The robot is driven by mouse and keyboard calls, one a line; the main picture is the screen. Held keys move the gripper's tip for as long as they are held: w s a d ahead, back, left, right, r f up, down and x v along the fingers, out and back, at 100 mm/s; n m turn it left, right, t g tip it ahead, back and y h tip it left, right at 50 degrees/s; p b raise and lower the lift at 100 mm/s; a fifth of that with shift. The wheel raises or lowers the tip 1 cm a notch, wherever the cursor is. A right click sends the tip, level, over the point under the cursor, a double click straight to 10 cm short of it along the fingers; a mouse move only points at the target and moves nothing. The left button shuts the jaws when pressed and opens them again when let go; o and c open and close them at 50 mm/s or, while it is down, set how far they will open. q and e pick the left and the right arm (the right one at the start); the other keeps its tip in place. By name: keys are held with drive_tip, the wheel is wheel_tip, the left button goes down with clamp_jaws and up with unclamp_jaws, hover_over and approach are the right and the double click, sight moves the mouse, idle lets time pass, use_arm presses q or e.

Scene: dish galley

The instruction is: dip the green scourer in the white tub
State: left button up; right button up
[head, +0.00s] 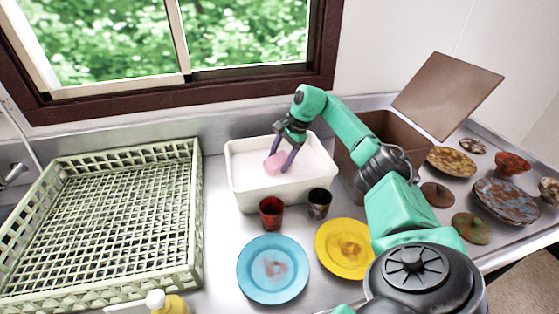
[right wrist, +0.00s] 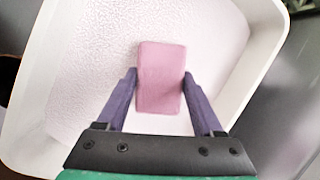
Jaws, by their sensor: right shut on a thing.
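The white tub (head: 240,188) stands on the counter below the window, with pale, foamy-looking contents. My right gripper (head: 281,160) reaches down inside its rim, shut on a pink block (head: 273,165) like a sponge. The right wrist view shows the pink block (right wrist: 161,78) between the purple fingers, over the pale contents of the tub (right wrist: 262,75). I cannot tell how deep it sits. No green scourer is clearly visible. A green-brown stained piece (head: 471,228) lies at the right, but I cannot tell what it is. My left gripper is out of view.
A pale green rack (head: 198,215) fills the left. A red cup (head: 271,213) and a dark cup (head: 319,203) stand right before the tub. Blue (head: 250,285) and yellow (head: 330,262) stained plates lie nearer. A brown box (head: 352,172) and dirty dishes are at the right.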

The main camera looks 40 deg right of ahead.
wheel_tip(320, 180, up, 9)
drive_tip(key=p, duration=0.7)
drive_tip(key=shift+r, duration=0.15)
drive_tip(key=shift+f, duration=0.2)
idle(0.5)
